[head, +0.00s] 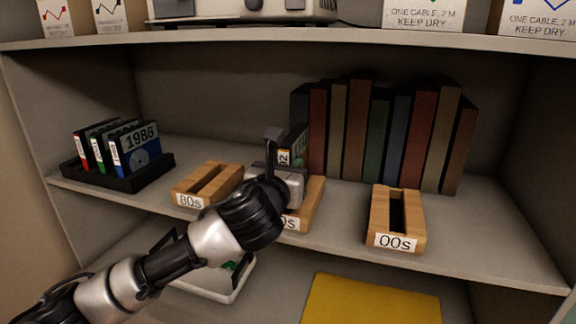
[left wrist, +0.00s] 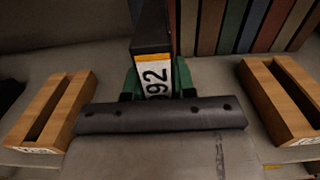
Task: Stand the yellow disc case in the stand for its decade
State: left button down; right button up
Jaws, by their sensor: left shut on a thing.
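The yellow disc case (head: 283,156) is dark with a yellow stripe and a label ending in "92". It also shows upright in the left wrist view (left wrist: 152,66). My left gripper (head: 285,170) is shut on it, between green-edged fingers (left wrist: 158,80). The case is at the middle wooden stand (head: 312,205), whose label is partly hidden and ends in "0s" or "s". My gripper covers the case's lower end, so I cannot tell whether it is inside the slot. The 80s stand (head: 208,184) and the 00s stand (head: 396,215) are empty. My right gripper is not in view.
A row of books (head: 380,135) stands close behind the middle stand. A black tray (head: 118,175) at the left holds several disc cases, one marked 1986. The upper shelf (head: 250,38) limits height. Below are a white tray (head: 240,285) and a yellow panel (head: 370,300).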

pick_arm(q)
jog(key=shift+f, duration=0.1)
dwell(0.3)
jog(key=shift+f+b, duration=0.75)
jog(key=shift+f, duration=0.55)
jog(key=c, duration=0.8)
grip_release()
jog(key=shift+c, duration=0.2)
jog(key=shift+p+v, duration=0.9)
jog(key=shift+v, duration=1.85)
jog(key=shift+p+v, duration=0.3)
jog(key=shift+v, duration=1.05)
